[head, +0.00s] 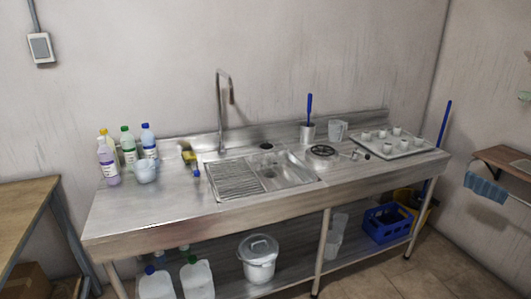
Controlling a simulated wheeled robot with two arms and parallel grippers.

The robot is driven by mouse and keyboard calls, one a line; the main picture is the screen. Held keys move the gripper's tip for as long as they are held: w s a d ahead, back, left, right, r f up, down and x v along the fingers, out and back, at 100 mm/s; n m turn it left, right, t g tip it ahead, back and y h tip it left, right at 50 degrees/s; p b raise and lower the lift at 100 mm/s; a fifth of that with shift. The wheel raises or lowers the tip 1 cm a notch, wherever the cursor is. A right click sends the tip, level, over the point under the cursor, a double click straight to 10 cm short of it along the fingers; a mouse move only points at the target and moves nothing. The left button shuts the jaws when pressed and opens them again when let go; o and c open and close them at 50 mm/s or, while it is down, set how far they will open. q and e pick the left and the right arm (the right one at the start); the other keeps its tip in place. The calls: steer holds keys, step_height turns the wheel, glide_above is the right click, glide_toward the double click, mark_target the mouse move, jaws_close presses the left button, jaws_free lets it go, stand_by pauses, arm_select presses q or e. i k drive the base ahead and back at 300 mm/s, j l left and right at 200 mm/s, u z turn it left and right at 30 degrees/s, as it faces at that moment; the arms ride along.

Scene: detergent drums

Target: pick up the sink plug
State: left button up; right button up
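I cannot tell for sure which item is the sink plug. A small dark round thing (266,146) lies at the back edge of the sink (290,172), behind the basin. A small metallic piece with a dark end (366,156) lies on the counter between a round item with a black ring on top (322,151) and the tray (405,151). Either is too small to make out well. Neither of my grippers is in view.
The steel counter (150,208) is clear at its front left. Bottles (128,148) and a light blue jug (145,171) stand at the back left. The tall faucet (221,115) rises behind the sink. A blue-handled brush (308,108) and a clear jug (337,130) stand at the back right.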

mark_target(267, 145)
steer(key=i+l, duration=0.45)
steer(key=i+l+u, duration=0.15)
steer(key=i+l, duration=0.7)
steer(key=l, duration=0.25)
steer(key=j+u, duration=0.05)
